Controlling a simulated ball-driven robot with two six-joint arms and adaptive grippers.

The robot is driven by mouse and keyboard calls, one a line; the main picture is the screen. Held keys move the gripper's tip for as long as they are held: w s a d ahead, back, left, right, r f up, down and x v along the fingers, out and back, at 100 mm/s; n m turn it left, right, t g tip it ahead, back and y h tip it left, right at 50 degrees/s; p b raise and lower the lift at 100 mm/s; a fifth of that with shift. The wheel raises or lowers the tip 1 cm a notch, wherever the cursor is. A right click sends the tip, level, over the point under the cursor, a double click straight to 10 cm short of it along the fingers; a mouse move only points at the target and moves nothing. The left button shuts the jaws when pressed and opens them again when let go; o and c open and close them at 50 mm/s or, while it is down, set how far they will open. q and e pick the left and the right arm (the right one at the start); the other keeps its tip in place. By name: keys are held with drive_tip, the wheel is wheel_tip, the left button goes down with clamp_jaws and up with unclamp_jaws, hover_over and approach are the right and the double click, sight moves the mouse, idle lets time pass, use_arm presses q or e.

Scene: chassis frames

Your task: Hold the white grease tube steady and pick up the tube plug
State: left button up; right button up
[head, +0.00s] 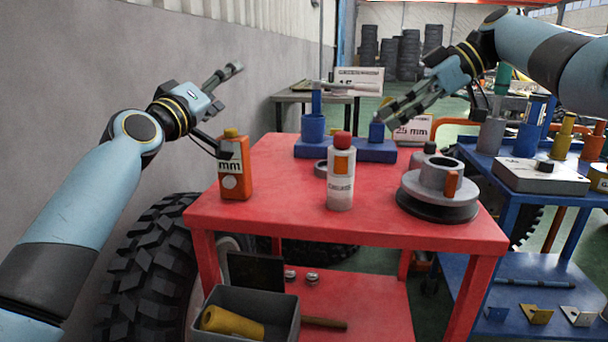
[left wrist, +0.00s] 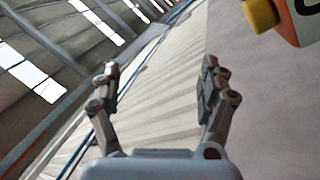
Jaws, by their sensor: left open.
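The white grease tube (head: 341,188) stands upright on the red table, with an orange label panel and a red cap (head: 342,140) on top. I cannot tell whether this cap is the tube plug; no separate plug is clear. My left gripper (head: 229,108) is open and empty, above and left of the tube. Its spread fingers show in the left wrist view (left wrist: 160,78) with nothing between them. My right gripper (head: 393,110) is above the back right of the table, apart from the tube; its opening is unclear.
An orange bottle (head: 235,175) with a yellow cap stands below my left gripper; it shows in the left wrist view (left wrist: 301,18). A grey flanged part (head: 438,187) sits right of the tube. A blue fixture (head: 345,149) stands behind. The red table (head: 290,212) has free room between bottle and tube.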

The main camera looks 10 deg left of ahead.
use_arm(q)
drive_tip(key=s+d+f+m+g+h, duration=0.1)
drive_tip(key=d+f+m+g+h, duration=0.3)
drive_tip(key=d+m, duration=0.4)
drive_tip(key=m+g, duration=0.6)
drive_tip(key=m, duration=0.1)
approach(341, 180)
drive_tip(key=shift+w+f, duration=0.3)
drive_tip(key=shift+w, duration=0.3)
drive_tip(key=shift+w+f, duration=0.3)
drive_tip(key=shift+w, duration=0.35)
drive_tip(key=x, duration=1)
drive_tip(key=shift+w+d+f, duration=0.1)
drive_tip(key=shift+w, duration=0.1)
drive_tip(key=shift+c, duration=0.3)
drive_tip(key=c, duration=1.4)
use_arm(e)
drive_tip(key=shift+o, duration=0.4)
